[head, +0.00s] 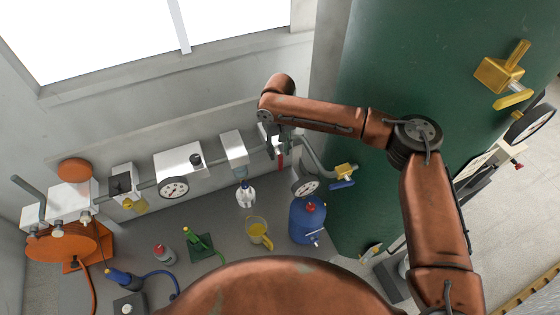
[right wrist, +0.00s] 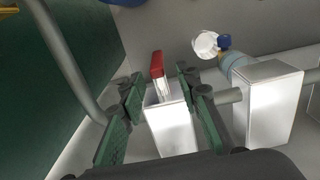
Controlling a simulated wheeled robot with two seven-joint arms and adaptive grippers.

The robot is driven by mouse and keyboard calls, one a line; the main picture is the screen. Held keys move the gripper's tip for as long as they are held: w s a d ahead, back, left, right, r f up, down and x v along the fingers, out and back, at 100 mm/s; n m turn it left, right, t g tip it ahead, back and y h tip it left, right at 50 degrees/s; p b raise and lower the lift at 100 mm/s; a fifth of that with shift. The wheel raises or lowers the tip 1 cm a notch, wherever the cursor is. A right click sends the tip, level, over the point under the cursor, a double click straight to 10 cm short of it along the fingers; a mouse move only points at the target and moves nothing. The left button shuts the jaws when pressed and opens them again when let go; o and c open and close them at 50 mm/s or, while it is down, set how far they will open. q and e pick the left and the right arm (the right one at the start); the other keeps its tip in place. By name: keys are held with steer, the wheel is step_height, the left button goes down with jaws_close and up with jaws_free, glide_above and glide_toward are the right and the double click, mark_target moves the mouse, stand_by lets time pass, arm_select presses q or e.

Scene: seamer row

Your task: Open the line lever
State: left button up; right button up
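The line lever (right wrist: 157,64) has a red grip on a bright metal stem and rises from a pale metal block (right wrist: 170,128) in the right wrist view. In the head view a bit of its red grip (head: 281,161) shows just below my right gripper (head: 276,146). In the right wrist view my right gripper (right wrist: 160,88) is open, with one green-padded finger on each side of the lever and block. I see a gap on both sides, so the fingers do not seem to touch the lever. My left gripper is out of view.
A grey pipe (right wrist: 64,52) and the green tank (head: 420,110) are close to the gripper. A second pale block (right wrist: 268,100) with a white nozzle stands on the other side. A blue canister (head: 307,222) and yellow jug (head: 258,232) stand below.

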mark_target(280, 163)
steer(key=f, duration=0.2)
steer(key=f+p, duration=0.1)
steer(key=f, duration=0.2)
steer(key=shift+s+d+f, duration=0.2)
steer(key=shift+d+f, duration=0.05)
steer(key=shift+f, duration=0.15)
steer(key=shift+w+f, duration=0.1)
steer(key=shift+f, duration=0.45)
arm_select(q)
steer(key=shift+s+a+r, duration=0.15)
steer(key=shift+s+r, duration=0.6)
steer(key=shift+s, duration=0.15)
arm_select(e)
jaws_close()
